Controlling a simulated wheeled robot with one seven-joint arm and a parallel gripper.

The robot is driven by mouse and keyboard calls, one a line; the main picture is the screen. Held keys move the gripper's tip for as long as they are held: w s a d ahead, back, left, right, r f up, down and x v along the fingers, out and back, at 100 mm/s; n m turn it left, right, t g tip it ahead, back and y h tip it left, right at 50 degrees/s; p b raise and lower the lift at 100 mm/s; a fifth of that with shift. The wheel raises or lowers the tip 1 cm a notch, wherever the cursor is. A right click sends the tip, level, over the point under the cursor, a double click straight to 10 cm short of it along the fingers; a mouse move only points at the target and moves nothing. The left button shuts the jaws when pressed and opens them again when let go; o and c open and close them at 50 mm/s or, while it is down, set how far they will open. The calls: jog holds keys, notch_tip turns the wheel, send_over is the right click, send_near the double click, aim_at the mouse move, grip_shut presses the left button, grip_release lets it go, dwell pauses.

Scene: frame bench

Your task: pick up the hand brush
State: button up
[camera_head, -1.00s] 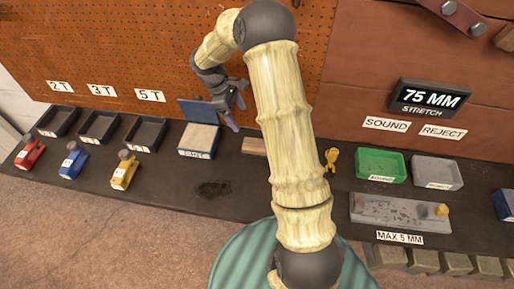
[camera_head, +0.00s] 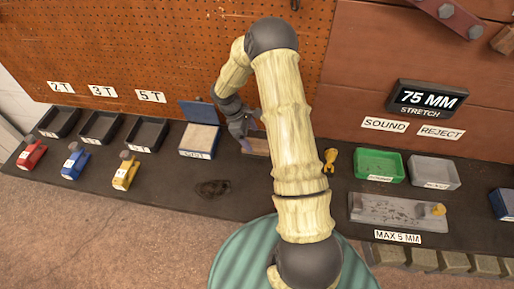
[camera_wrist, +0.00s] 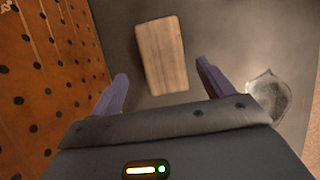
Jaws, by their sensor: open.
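The hand brush shows as a plain brown wooden block (camera_wrist: 161,55) in the wrist view, lying on the dark bench top; bristles cannot be seen. In the head view the brush (camera_head: 257,146) is partly covered by my gripper and arm. My gripper (camera_wrist: 162,74) is open, with its purple fingers spread to either side of the brush's near end in the wrist view. Nothing is between the fingers, and I cannot tell the exact height above the brush. In the head view my gripper (camera_head: 247,143) is at the brush's left end.
A blue-lidded open box (camera_head: 199,138) stands left of the brush. A dark patch (camera_head: 213,188) lies on the bench in front. A yellow item (camera_head: 330,159) and a green tray (camera_head: 380,165) are to the right. The pegboard (camera_head: 180,50) rises behind.

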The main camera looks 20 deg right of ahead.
aim_at(256, 144)
jog(key=x, duration=0.2)
jog(key=p+x, duration=0.1)
jog(key=x, duration=0.1)
jog(key=shift+s+d+f, duration=0.25)
jog(key=shift+s, duration=0.25)
jog(key=shift+f, duration=0.15)
jog(key=shift+f, duration=0.25)
dwell(0.4)
jog(key=c, duration=1.1)
